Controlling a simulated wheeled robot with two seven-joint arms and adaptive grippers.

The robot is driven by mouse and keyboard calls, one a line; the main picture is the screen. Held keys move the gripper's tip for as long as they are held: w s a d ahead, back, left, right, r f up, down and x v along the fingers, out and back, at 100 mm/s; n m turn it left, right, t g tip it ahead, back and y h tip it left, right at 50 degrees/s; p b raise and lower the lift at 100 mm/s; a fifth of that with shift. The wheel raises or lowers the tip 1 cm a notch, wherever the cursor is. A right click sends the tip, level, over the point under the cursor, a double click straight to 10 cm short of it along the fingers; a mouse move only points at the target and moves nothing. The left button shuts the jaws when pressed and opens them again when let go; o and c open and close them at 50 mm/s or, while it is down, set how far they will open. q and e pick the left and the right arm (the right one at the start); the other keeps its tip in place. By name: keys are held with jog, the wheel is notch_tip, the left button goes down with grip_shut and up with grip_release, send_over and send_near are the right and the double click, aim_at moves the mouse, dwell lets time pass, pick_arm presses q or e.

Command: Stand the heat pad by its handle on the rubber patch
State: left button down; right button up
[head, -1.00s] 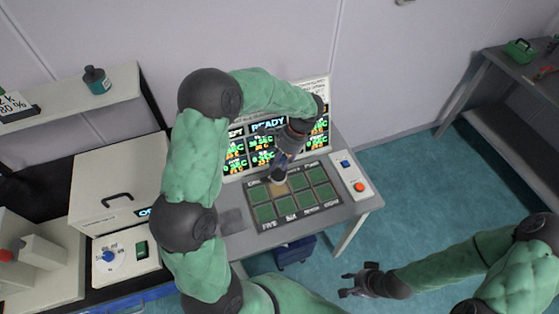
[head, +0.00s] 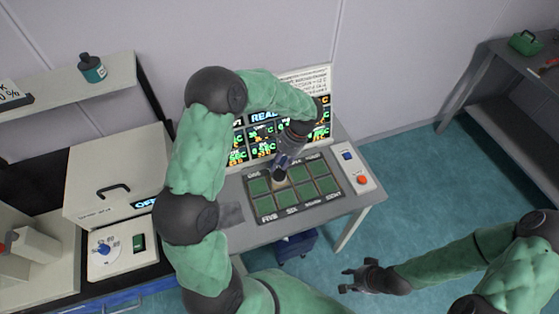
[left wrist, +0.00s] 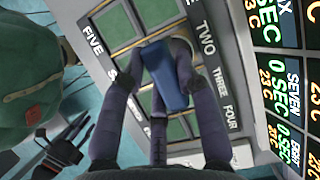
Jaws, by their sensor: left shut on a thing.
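The heat pad's blue handle (left wrist: 165,75) is between the fingers of my left gripper (left wrist: 162,62) in the left wrist view. In the head view my left gripper (head: 280,174) points down, shut on the handle, over the back row of the board near the TWO label. A pale tan patch (head: 281,185) shows just below its fingertips. Green rubber patches (head: 303,187) fill the board's squares. The pad's underside is hidden, so contact with the board cannot be told. My right gripper (head: 346,280) is open and empty over the floor.
A display panel (head: 262,137) stands behind the board. A box with blue and red buttons (head: 355,170) is at the table's right. A white oven-like unit (head: 118,180) stands left. A blue bin (head: 297,247) is under the table.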

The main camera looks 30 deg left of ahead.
pick_arm(q)
jog(key=shift+f+b, duration=0.35)
jog(key=shift+f, duration=0.3)
dwell(1.3)
jog(key=c, duration=0.9)
grip_release()
jog(key=shift+o, duration=0.3)
jog(key=v, duration=1.2)
jog(key=shift+s+f, duration=0.1)
